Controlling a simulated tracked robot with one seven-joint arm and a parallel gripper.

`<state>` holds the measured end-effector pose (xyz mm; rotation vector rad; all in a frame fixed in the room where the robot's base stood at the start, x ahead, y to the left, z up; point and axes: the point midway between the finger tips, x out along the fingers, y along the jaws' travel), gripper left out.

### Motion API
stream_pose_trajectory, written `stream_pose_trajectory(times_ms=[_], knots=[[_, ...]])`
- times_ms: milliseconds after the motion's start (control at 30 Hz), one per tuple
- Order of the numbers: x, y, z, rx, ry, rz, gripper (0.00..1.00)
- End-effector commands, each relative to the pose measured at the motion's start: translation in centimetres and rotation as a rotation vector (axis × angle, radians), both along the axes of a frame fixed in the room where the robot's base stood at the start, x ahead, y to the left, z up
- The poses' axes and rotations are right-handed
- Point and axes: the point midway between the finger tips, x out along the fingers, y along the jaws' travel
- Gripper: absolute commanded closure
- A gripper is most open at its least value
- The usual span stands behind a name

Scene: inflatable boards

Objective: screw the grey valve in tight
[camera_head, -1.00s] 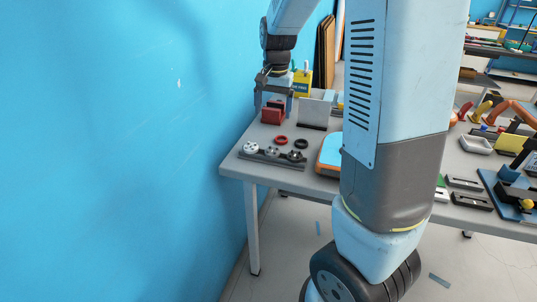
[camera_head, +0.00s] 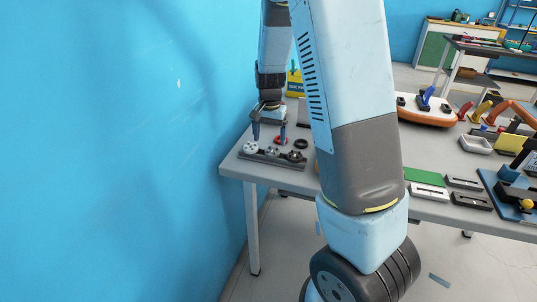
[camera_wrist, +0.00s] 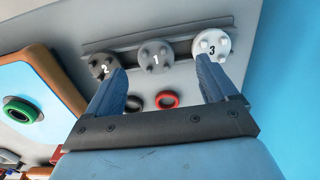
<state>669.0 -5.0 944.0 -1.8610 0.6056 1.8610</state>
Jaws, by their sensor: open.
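Three round valves sit on a dark rail (camera_head: 262,159) at the table's left front. They are a white one (camera_head: 250,147) marked 3 in the wrist view (camera_wrist: 211,45), a mid-grey one (camera_head: 271,152) marked 1 in the middle (camera_wrist: 156,54), and a darker grey one (camera_head: 295,156) marked 2 (camera_wrist: 104,66). My gripper (camera_head: 268,140) is open and empty, pointing down close to the rail. In the wrist view its fingers (camera_wrist: 162,70) spread on either side of the middle valve, without visible contact. A blue-topped, orange-rimmed board (camera_wrist: 45,75) with a green ring (camera_wrist: 22,110) lies left.
A red ring (camera_head: 281,140) and a black ring (camera_head: 302,143) lie behind the rail. The blue wall (camera_head: 120,150) is close on the left. A yellow box (camera_head: 295,82) stands behind. My arm hides the table's middle in the head view.

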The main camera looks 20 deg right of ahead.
Motion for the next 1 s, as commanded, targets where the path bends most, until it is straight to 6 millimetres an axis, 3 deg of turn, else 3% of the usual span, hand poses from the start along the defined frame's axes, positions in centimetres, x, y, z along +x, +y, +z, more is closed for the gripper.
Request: stream_pose_trajectory(times_ms=[400, 733, 1000], knots=[[-0.5, -0.4, -4.7, 0.000, 0.003, 0.000, 0.14], [-0.4, -0.4, -5.2, 0.000, 0.000, 0.000, 0.14], [-0.4, -0.4, -5.2, 0.000, 0.000, 0.001, 0.40]])
